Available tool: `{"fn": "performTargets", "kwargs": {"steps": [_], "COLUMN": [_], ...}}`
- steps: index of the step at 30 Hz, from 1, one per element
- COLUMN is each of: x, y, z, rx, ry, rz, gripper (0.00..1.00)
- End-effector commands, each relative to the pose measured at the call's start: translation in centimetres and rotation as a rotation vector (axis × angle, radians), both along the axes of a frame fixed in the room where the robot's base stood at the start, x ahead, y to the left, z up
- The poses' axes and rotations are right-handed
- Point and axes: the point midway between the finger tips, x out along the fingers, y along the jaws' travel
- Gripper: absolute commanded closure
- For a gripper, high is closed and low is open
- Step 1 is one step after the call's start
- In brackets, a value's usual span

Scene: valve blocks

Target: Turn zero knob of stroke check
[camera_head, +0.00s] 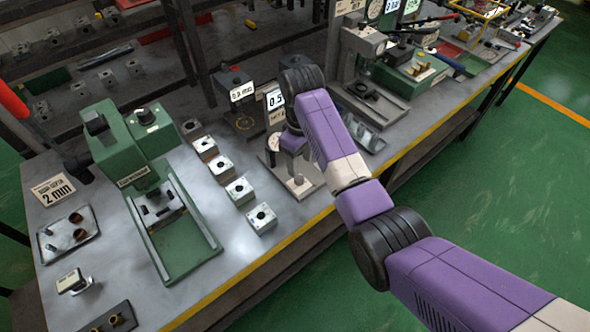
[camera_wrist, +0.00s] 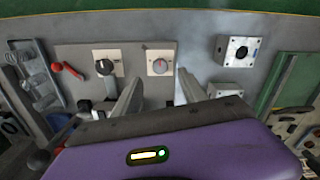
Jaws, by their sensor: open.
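In the head view, a gauge stand with a "0.5" display (camera_head: 275,99) and a light base plate (camera_head: 308,186) stands at the middle of the bench, partly hidden by my arm. I take it as the stroke check. I cannot tell which is the zero knob. My gripper (camera_wrist: 158,92) is open and empty, its fingers pointing toward the panel below the two. The fingertips are hidden in the head view.
Several valve blocks (camera_head: 238,190) stand in a row left of the stand; one also shows in the wrist view (camera_wrist: 237,50). A green press (camera_head: 150,170) stands further left, another press (camera_head: 362,60) behind right.

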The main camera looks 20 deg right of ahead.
Motion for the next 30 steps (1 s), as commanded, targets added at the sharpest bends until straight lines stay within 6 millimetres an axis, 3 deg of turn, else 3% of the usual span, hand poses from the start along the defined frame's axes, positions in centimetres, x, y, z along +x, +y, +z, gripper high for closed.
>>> {"fn": "performTargets", "kwargs": {"steps": [12, 24, 26, 30], "x": [0.0, 0.0, 0.0, 0.0], "y": [0.0, 0.0, 0.0, 0.0], "z": [-5.9, -6.9, -6.9, -6.9], "rx": [-0.001, 0.0, 0.0, 0.0], "ry": [0.001, -0.002, -0.002, -0.002], "rz": [0.0, 0.0, 0.0, 0.0], "gripper": [0.5, 0.5, 0.58, 0.85]}}
